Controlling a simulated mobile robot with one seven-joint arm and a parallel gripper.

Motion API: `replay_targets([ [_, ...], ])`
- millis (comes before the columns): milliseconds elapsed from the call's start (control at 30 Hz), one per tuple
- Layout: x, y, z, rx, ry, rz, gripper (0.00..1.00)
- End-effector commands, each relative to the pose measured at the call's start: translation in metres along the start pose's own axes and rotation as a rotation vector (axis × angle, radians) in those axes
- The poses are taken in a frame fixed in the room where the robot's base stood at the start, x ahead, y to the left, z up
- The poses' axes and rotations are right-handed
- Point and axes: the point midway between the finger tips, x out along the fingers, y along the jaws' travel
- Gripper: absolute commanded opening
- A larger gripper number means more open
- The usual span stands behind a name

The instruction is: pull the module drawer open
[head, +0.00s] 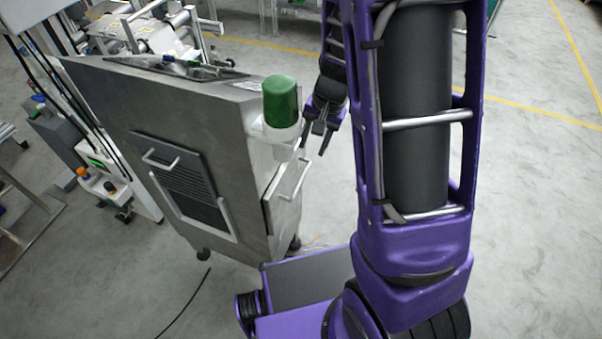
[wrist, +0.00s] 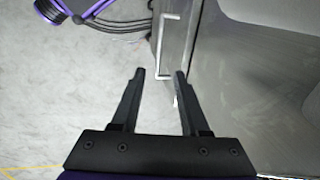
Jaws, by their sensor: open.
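The grey metal cabinet (head: 115,100) stands left of my arm. A narrow front on its right side, which looks like the module drawer (head: 280,205), carries a pale bar handle (head: 297,180) and appears closed. In the wrist view the drawer front (wrist: 182,38) and its handle (wrist: 161,45) are near the top, beyond the fingertips. My gripper (head: 314,146) is open and empty, above and slightly right of the handle. In the wrist view my gripper (wrist: 160,74) has its fingers apart, the right one near the cabinet side. No contact with the handle shows.
A green cylinder (head: 281,100) sits in a white holder on the cabinet's corner, close to my gripper. A vented panel (head: 185,185) with another handle is on the cabinet's left face. A cable (head: 185,303) lies on the floor. The floor (head: 540,200) at right is clear.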

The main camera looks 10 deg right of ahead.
Motion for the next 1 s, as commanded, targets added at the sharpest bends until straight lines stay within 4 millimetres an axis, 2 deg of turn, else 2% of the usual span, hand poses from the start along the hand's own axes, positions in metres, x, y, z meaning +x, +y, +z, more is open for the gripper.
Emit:
replay_targets([
  [33,0.015,0.002,0.001,0.003,-0.004,0.003,0.45],
  [100,0.031,0.001,0.001,0.002,-0.003,0.003,0.45],
  [500,0.115,0.001,0.0,0.002,-0.001,0.002,0.45],
  [700,0.138,0.0,-0.001,0.002,0.001,0.0,0.45],
  [1000,0.145,0.0,-0.001,0.001,0.003,0.0,0.45],
])
